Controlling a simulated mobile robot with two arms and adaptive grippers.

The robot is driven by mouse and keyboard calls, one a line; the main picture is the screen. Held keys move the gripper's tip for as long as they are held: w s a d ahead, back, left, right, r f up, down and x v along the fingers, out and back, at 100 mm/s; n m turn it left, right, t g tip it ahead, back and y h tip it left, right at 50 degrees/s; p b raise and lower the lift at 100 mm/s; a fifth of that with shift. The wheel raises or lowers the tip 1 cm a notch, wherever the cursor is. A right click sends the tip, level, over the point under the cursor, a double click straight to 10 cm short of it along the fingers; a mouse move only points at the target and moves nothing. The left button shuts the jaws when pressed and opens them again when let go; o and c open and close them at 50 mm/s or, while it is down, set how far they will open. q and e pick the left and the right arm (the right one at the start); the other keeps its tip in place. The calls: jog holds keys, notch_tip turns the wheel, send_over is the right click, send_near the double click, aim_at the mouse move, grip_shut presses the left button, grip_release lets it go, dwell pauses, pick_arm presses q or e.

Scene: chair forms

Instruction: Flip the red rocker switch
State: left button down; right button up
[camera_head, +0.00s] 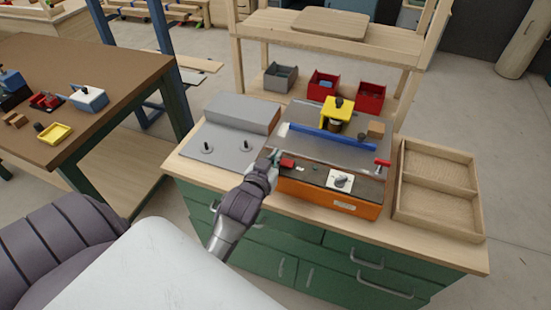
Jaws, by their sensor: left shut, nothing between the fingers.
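The red rocker switch (287,163) sits at the left end of the dark top panel of the orange machine (325,196). My left gripper (275,159) is shut and empty. Its fingertips are right beside the red switch, on its left; I cannot tell whether they touch it. Which way the switch is tilted is too small to tell. My right gripper is not in view.
A white plate with a knob (340,181) and a red handle (382,164) are on the machine. A blue fence (332,139) and yellow block (337,111) stand behind. A wooden tray (436,220) lies right, a grey machine (218,140) left. Coloured bins (323,85) sit at the back.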

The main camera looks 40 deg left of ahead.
pick_arm(q)
jog(key=shift+f, duration=0.65)
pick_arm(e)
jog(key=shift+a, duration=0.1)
